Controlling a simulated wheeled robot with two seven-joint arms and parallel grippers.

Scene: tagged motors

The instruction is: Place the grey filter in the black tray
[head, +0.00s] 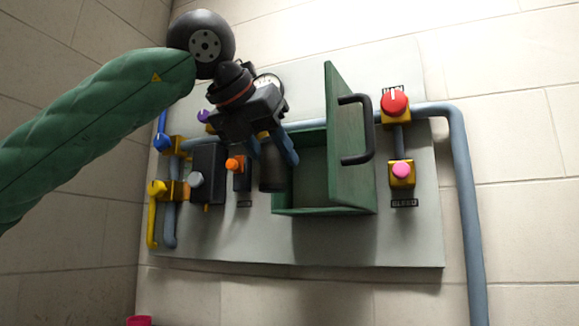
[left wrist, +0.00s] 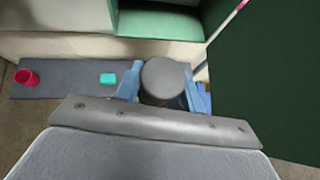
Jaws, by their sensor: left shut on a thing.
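The grey filter is a dark cylinder (head: 270,178) in the head view, in front of the open green box on the wall panel. My left gripper (head: 272,153) is shut on it, with blue fingers at its two sides. The filter's round grey end (left wrist: 163,78) shows between the blue fingers in the left wrist view. From the head view I cannot tell how far the filter is from the box opening. I see no black tray for certain. My right gripper is not in view.
The green box (head: 325,212) has its door (head: 345,130) swung open, with a black handle. Valves, knobs and pipes surround it. In the left wrist view, a grey slab (left wrist: 62,84) low down bears a red cup (left wrist: 27,77) and a teal block (left wrist: 108,78).

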